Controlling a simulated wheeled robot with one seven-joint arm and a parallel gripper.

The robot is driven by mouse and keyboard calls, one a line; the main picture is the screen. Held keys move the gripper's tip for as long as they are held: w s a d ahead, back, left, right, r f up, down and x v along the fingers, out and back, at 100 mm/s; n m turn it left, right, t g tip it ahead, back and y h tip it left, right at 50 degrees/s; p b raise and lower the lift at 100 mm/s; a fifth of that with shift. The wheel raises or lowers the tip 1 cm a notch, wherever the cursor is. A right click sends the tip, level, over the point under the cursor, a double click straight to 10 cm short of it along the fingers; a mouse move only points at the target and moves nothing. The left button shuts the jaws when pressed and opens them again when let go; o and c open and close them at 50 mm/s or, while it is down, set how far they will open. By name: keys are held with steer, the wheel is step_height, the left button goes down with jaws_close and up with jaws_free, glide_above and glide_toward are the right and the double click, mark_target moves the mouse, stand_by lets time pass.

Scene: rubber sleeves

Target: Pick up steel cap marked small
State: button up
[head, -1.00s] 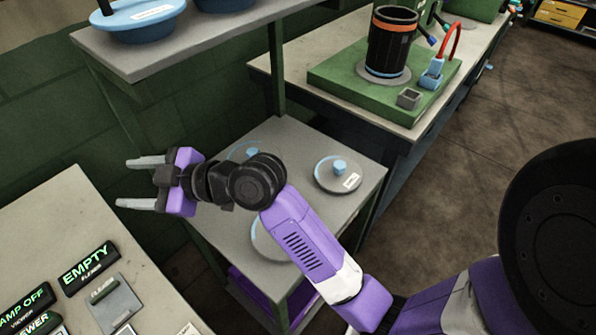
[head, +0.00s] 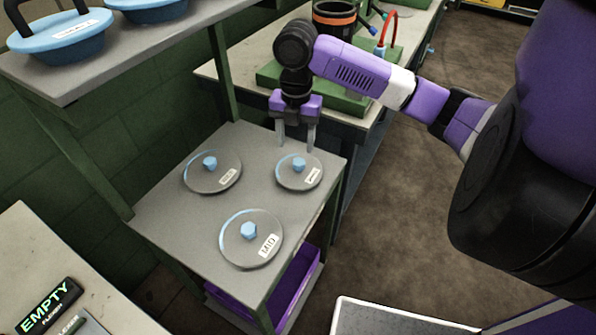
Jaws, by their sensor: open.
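Three grey steel caps with blue knobs lie on a grey shelf stand (head: 170,222). The nearest and largest-looking cap (head: 265,252) is labelled MID. The back right cap (head: 312,183) looks smallest; its label is too small to read. The back left cap (head: 200,185) also has a label I cannot read. My gripper (head: 297,146) points down with its fingers apart and empty. Its fingertips appear just above and behind the blue knob of the back right cap; whether they touch anything I cannot tell.
A blue lidded pot (head: 60,42) sits on a higher shelf at upper left. A bench behind holds a green block (head: 268,75) and a black cylinder (head: 335,18). A purple bin (head: 290,285) is under the stand. An EMPTY sign (head: 50,303) is at lower left.

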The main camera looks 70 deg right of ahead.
mark_target(299, 161)
steer(key=shift+s+d+f, duration=0.15)
steer(key=shift+s+f, duration=0.15)
steer(key=shift+f, duration=0.05)
steer(key=shift+s+f+p, duration=0.1)
steer(key=shift+f+p, duration=0.25)
steer(key=shift+f, duration=3.15)
jaws_close()
